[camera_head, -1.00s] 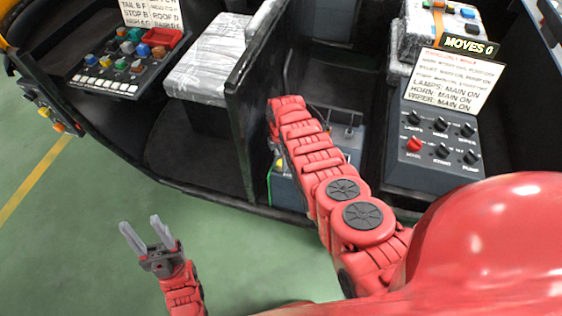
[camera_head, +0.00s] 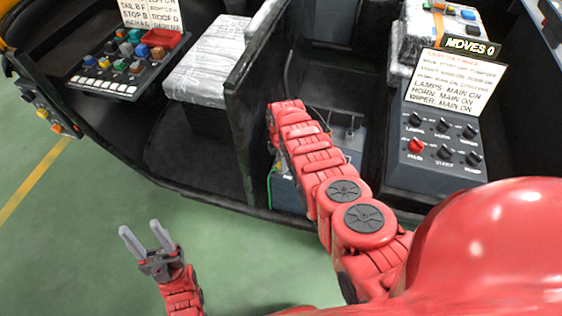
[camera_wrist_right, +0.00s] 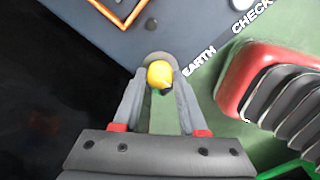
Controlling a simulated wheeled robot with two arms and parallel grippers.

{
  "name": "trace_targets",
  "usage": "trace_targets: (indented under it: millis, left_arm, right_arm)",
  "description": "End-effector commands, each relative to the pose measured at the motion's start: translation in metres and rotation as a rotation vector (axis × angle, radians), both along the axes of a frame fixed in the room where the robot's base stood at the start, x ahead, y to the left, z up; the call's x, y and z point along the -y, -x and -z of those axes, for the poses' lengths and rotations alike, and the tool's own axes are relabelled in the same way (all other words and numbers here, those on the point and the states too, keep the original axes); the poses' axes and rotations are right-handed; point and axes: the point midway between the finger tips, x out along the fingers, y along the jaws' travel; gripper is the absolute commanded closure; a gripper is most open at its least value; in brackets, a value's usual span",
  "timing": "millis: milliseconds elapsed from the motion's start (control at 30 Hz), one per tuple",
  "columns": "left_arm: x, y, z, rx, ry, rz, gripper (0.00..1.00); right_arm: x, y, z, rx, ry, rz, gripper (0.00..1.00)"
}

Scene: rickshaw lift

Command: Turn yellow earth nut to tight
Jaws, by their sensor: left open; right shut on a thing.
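The yellow earth nut (camera_wrist_right: 159,74) shows in the right wrist view, beside a printed "EARTH" label (camera_wrist_right: 199,61). My right gripper (camera_wrist_right: 160,82) is shut on the nut, with its two grey fingers on either side of it. In the head view my right arm (camera_head: 318,170) reaches into the vehicle's floor bay and hides the nut and the right gripper. My left gripper (camera_head: 148,238) is open and empty above the green floor at the lower left.
A panel with black knobs and one red knob (camera_head: 415,146) is right of my arm. A dark upright partition (camera_head: 247,105) is left. Green floor lies clear around the left gripper.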

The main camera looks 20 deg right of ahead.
Motion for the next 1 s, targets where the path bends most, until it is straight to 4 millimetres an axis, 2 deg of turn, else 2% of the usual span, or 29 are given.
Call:
trace_targets:
  millis: [267,467,1000]
  left_arm:
    - [0.0,0.0,0.0002,0.0,0.0,0.0,0.5]
    - [0.0,0.0,0.0005,0.0,0.0,0.0,0.5]
    - [0.0,0.0,0.0031,0.0,0.0,0.0,0.5]
  right_arm:
    - [0.0,-0.0003,-0.0001,0.001,0.0,0.032,1.0]
    - [-0.0003,0.0001,0.0005,0.0,-0.001,0.131,1.0]
    - [-0.0005,-0.0006,0.0,0.001,-0.001,0.621,1.0]
